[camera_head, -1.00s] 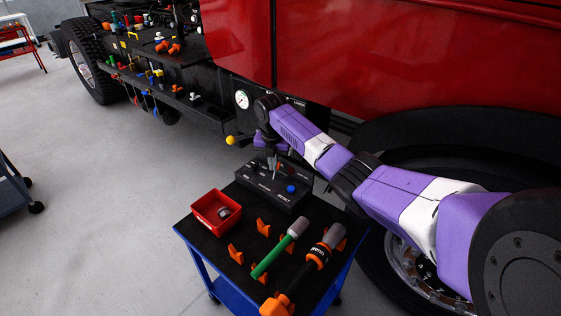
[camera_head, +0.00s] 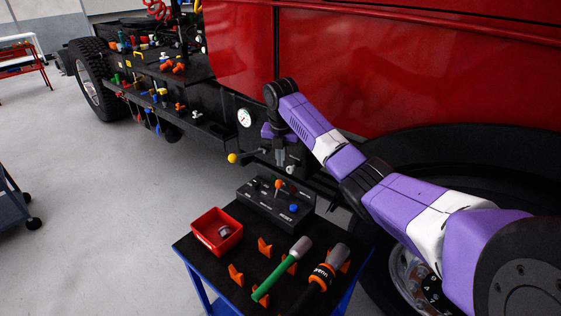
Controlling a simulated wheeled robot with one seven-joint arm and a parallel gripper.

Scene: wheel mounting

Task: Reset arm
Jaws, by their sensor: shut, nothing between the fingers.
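My purple and white arm (camera_head: 316,130) reaches from the right edge towards the truck. My gripper (camera_head: 280,164) points down from its end, shut and empty. It appears just above the black control box (camera_head: 258,204) at the back of the cart, apart from it. The fingertips are small and dark in this view.
The blue cart (camera_head: 190,262) has a black top with a red bin (camera_head: 216,232), orange holders, a green-handled tool (camera_head: 282,270) and a black and orange tool (camera_head: 322,276). The red truck (camera_head: 400,70) stands close behind, with a yellow-knobbed lever (camera_head: 233,158).

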